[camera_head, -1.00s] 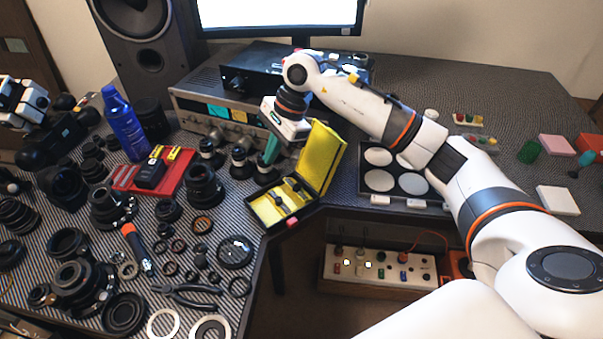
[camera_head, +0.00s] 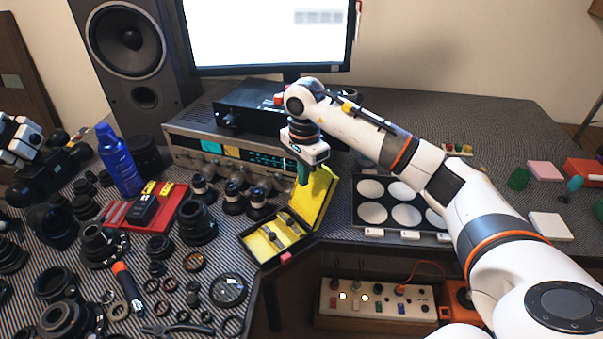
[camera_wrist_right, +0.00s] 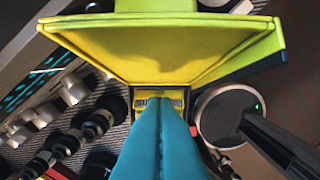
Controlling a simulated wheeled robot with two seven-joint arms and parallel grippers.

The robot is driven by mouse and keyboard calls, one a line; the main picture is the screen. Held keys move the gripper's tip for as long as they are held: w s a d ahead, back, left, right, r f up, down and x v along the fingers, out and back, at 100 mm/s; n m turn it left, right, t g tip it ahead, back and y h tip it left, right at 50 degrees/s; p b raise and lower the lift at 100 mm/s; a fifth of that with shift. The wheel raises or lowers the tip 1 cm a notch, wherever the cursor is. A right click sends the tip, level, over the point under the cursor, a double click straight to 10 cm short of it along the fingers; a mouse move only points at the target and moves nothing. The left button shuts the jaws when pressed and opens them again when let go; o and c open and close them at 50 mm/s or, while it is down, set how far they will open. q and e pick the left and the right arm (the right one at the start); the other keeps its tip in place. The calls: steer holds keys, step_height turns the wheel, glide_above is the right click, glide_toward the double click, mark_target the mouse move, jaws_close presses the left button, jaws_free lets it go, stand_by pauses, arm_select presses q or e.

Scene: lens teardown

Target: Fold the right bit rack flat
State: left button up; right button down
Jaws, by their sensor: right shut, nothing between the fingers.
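A small case with a yellow lining (camera_head: 252,241) stands open at the desk's front edge. Its yellow-lined lid (camera_head: 319,199) stands raised on the right. Inside lie dark racks or bits; the right bit rack (camera_head: 293,223) seems to be the dark piece nearer the lid, too small to tell its angle. My right gripper (camera_head: 302,181), with teal fingers, is shut and empty by the lid's upper left side. In the right wrist view the shut fingers (camera_wrist_right: 158,105) point toward the case, the yellow lid (camera_wrist_right: 160,50) across the top. Whether they touch is unclear.
A grey amplifier (camera_head: 215,147) stands behind the case. Several dark lens parts (camera_head: 232,200) stand left of it, with a red tray (camera_head: 125,211) further left. A tray of pale discs (camera_head: 355,222) lies to the right. Below is a white switch box (camera_head: 330,318).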

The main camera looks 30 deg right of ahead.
glide_toward(295, 219)
steer(key=shift+w+d+f+p, duration=0.1)
steer(key=shift+d+f+p, duration=0.2)
steer(key=shift+d+f, duration=0.85)
steer(key=a+f, duration=0.2)
steer(key=shift+f+p, duration=0.35)
steer(key=shift+f, duration=0.05)
steer(key=shift+a+f, duration=0.3)
steer(key=shift+f, duration=0.1)
